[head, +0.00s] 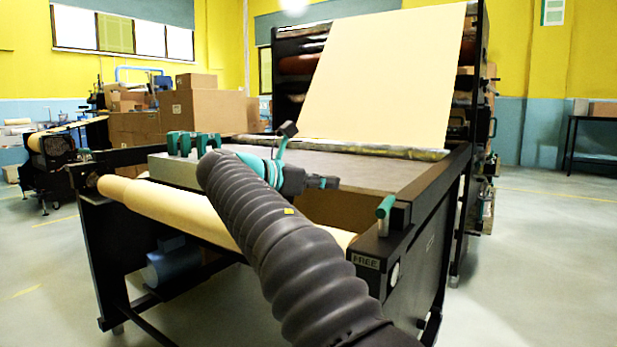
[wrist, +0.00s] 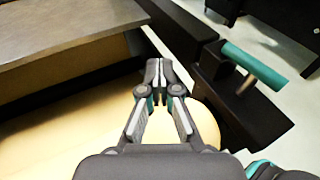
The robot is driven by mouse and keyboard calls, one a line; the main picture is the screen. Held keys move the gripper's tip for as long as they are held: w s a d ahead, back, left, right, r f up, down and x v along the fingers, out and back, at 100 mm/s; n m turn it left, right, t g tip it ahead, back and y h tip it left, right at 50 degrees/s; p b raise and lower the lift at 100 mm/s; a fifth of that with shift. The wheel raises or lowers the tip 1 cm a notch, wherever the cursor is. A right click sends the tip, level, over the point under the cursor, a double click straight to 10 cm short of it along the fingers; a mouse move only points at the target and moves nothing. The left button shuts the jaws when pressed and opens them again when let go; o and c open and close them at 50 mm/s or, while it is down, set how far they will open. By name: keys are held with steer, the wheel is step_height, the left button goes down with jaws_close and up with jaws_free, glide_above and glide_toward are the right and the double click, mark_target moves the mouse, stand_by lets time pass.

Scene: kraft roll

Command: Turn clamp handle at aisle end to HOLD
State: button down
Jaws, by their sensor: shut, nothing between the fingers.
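The clamp handle (head: 385,207) is a short teal-green bar on a post at the near right corner of the machine frame. A label reading FREE (head: 366,261) is on the dark end plate below it. In the wrist view the teal handle (wrist: 254,66) lies to the upper right, on a dark block. My gripper (head: 333,183) is left of the handle and apart from it. In the wrist view my gripper (wrist: 155,66) is shut and empty, above the kraft roll. The HOLD marking cannot be seen.
The kraft roll (head: 180,208) runs across the front of the machine, below the grey tabletop (head: 340,170). A paper sheet (head: 385,75) rises at the back. Cardboard boxes (head: 205,110) stand behind at left. Floor (head: 540,260) at right is clear.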

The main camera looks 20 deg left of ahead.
steer(key=a, duration=0.4)
steer(key=shift+w+a+r, duration=0.1)
steer(key=shift+w+r, duration=0.05)
steer(key=shift+r, duration=0.25)
stand_by(0.6)
